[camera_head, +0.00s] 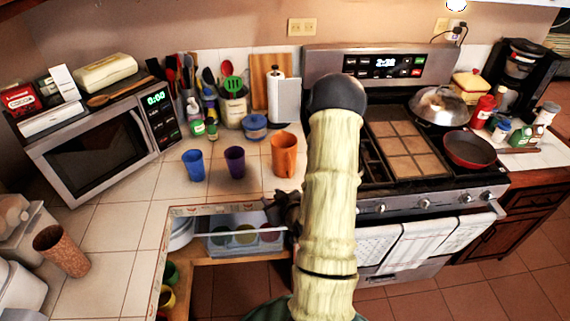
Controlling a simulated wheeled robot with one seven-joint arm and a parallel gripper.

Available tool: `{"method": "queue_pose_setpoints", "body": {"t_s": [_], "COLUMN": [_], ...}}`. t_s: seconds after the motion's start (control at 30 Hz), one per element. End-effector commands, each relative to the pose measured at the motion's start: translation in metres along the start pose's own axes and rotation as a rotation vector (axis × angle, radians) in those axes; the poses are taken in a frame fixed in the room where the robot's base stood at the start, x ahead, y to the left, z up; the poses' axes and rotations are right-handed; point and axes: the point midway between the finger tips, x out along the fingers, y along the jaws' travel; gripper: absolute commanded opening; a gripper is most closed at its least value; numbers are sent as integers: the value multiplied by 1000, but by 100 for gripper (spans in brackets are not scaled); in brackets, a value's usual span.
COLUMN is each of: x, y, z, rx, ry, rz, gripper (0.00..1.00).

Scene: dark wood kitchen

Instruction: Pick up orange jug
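The orange jug (285,158) stands upright on the tiled counter, just left of the stove. My gripper (280,207) is the dark shape at the left side of my pale arm, in front of and below the jug near the counter's front edge. It appears apart from the jug. My arm hides part of the gripper, and its fingers are too small and dark to tell whether they are open or shut.
A purple cup (234,162) and a blue cup (193,166) stand left of the jug. A speckled brown cup (61,251) is at the far left. A microwave (95,160) and a stove (405,190) flank the counter. An open compartment (232,257) holds cups below.

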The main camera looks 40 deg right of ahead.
Motion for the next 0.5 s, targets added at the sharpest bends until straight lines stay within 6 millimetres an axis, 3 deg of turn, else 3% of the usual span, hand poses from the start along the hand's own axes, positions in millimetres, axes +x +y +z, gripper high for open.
{"method": "queue_pose_setpoints", "body": {"t_s": [0.03, 0.3, 0.5], "x": [-1, -32, -45], "y": [10, 57, 70], "z": [14, 41, 44], "rx": [32, 152, 179], "ry": [49, 338, 413], "rz": [31, 226, 291], "gripper": [36, 36, 36]}}
